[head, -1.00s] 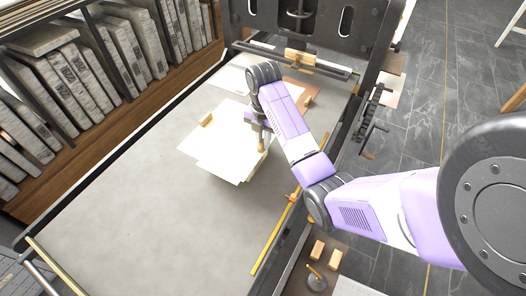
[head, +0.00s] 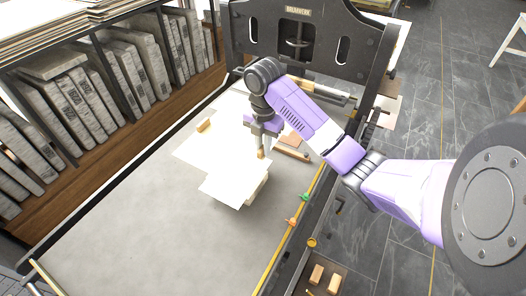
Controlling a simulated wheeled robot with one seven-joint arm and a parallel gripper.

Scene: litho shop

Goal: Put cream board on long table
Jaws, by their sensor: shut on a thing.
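The cream board (head: 233,188) is a thin pale sheet over the grey press bed, near its middle. It overlaps the near edge of other pale sheets (head: 205,150). My gripper (head: 261,150) points down at the board's far right edge and is shut on a small tan block-like grip there, which seems to belong to the board. The board looks slightly raised, but its height above the bed is unclear. The fingertips are small and partly hidden by the wrist. I cannot make out which surface is the long table.
The flat press bed (head: 150,235) has free room in front and left. A black press frame (head: 340,40) stands behind. A yellow rail (head: 278,255) with small clips edges the right side. Shelves of stone slabs (head: 80,100) line the left. Wooden blocks (head: 317,274) lie at bottom right.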

